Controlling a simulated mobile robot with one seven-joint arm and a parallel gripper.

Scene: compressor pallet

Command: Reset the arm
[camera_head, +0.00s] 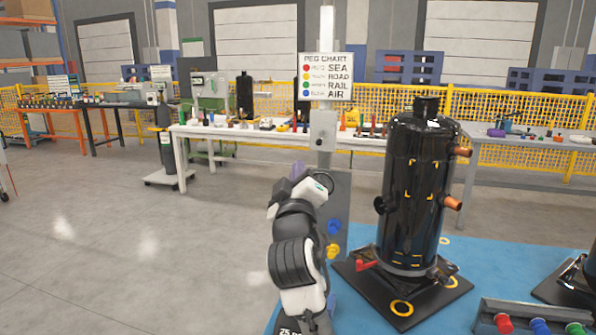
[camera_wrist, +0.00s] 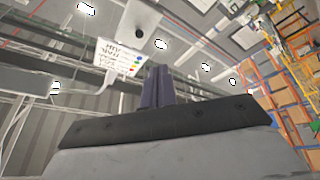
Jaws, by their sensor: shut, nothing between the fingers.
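My arm stands in the lower middle of the head view, folded upward. My gripper (camera_head: 294,171) is at its upper end, in front of the grey post of the peg chart. In the wrist view my gripper (camera_wrist: 157,72) points up toward the ceiling, with its dark fingers together and nothing between them. The peg chart sign (camera_head: 325,76) lists SEA, ROAD, RAIL and AIR with coloured dots. It also shows upside down in the wrist view (camera_wrist: 121,58), just left of the fingers.
A tall black compressor (camera_head: 420,190) stands on a black base plate on the blue pallet (camera_head: 500,262), right of my arm. A tray (camera_head: 487,320) with coloured pegs is at the lower right. A long workbench (camera_head: 270,134) crosses behind. The floor (camera_head: 130,250) at left is clear.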

